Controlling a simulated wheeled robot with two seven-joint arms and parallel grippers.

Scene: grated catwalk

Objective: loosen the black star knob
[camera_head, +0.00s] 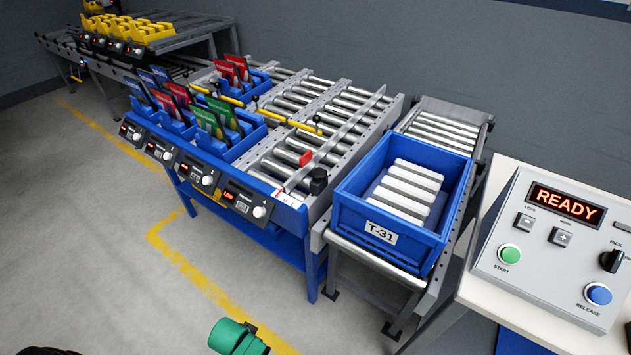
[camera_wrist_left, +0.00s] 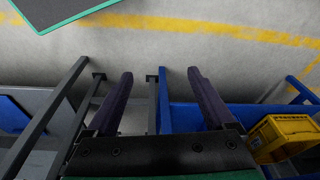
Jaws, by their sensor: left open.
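The black star knob (camera_head: 319,181) stands at the front right corner of the blue-sided roller conveyor (camera_head: 290,203), beside a red tab (camera_head: 306,158). It is small in the head view, and I cannot make out its lobes. It does not show in the left wrist view. My left gripper (camera_wrist_left: 160,73) is open and empty in the left wrist view, its two dark fingers wide apart above the floor and some metal legs. The knob is not between the fingers. My right gripper is not in view.
A blue crate (camera_head: 447,229) labelled T-31 holding white bars sits right of the knob. A control panel (camera_head: 528,253) reading READY is at the far right. Blue bins with coloured packets (camera_head: 226,116) fill the conveyor's left part. Open floor (camera_head: 95,235) lies in front.

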